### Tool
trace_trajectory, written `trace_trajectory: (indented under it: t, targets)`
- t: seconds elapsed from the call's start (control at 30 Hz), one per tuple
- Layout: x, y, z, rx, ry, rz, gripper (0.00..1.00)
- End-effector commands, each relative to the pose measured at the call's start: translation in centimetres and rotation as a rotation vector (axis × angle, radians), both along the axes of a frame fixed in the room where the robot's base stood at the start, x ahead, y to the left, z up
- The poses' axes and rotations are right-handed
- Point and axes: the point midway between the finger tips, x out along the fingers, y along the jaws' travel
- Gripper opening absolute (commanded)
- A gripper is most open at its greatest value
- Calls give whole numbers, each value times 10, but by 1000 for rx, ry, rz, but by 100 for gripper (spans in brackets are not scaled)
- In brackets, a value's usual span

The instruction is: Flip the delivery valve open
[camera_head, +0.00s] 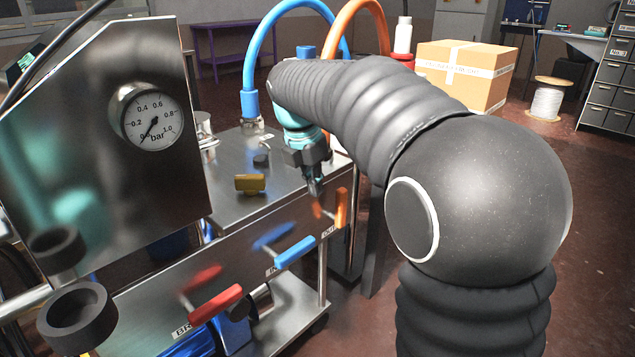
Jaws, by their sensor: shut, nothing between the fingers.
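Three lever valves sit along the front panel (200,268) of a steel cart. An orange lever (341,207) at the right end stands upright beside a label that seems to read OUT. A blue lever (295,252) in the middle and a red lever (216,303) at the left lie slanted near level. No label reading "delivery" is legible. My gripper (315,190) is shut and empty, pointing down just left of the orange lever's upper end. It appears apart from the lever, but the depth gap is unclear. My arm covers the area behind it.
A steel housing with a pressure gauge (154,120), needle near zero, stands at left. A brass-coloured block (250,184) lies on the cart top (226,205). A blue hose (249,75) and an orange hose (347,18) arch behind my arm. A cardboard box (465,75) stands behind.

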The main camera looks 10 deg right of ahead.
Motion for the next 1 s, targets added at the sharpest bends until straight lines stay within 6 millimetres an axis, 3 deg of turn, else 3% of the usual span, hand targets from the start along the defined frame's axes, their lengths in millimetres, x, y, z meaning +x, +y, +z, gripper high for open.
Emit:
trace_trajectory:
  t: [0.37,0.6,1.0]
  targets:
    - [9,-14,-71,0,4,-1,0]
    - [28,-39,-67,0,0,-1,0]
    - [33,-45,-66,0,0,0,0]
